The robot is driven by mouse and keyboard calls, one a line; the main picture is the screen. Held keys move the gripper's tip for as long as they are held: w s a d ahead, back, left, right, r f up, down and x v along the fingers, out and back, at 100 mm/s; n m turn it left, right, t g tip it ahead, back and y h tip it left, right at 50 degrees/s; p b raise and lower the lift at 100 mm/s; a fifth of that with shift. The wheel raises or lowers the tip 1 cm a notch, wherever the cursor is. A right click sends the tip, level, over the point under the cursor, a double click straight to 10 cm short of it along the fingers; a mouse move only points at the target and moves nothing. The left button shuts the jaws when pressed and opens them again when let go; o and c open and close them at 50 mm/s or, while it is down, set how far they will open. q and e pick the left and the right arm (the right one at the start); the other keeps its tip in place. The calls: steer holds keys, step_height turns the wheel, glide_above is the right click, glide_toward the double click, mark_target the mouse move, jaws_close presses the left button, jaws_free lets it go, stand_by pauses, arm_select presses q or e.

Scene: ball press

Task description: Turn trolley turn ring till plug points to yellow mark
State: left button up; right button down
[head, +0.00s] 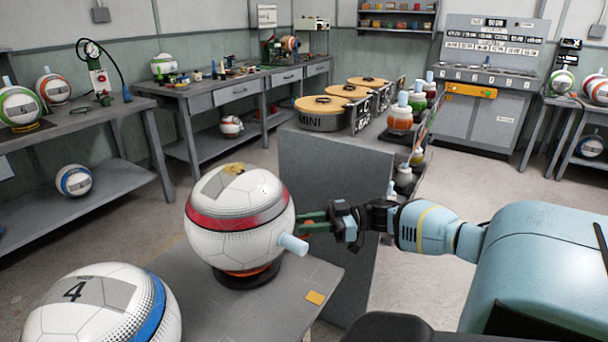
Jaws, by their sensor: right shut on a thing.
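A white ball with a red band (236,208) sits on the turn ring (245,276), a dark disc with an orange-red rim on the trolley (220,318). The pale blue plug (293,244) sticks out of the ball's lower right side. My right gripper (312,224) is at the ball's right side, just above the plug. It is shut on a small green piece; whether this touches the ball is unclear. My left gripper is out of view.
A white ball with a blue band (103,310) and a number 4 is at the front left. Benches (240,92) line the walls. Floor (440,180) is open at the right.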

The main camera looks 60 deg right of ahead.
steer(key=shift+w+d+f+n+g+y+b, duration=0.1)
steer(key=shift+w+d+n+g+y+b, duration=0.2)
steer(key=shift+b, duration=0.4)
steer(key=shift+w, duration=0.25)
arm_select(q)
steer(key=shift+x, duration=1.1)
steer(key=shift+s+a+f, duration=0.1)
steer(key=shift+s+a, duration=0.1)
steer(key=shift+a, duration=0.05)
arm_select(e)
steer(key=shift+a, duration=0.1)
steer(key=c, duration=1.2)
jaws_free()
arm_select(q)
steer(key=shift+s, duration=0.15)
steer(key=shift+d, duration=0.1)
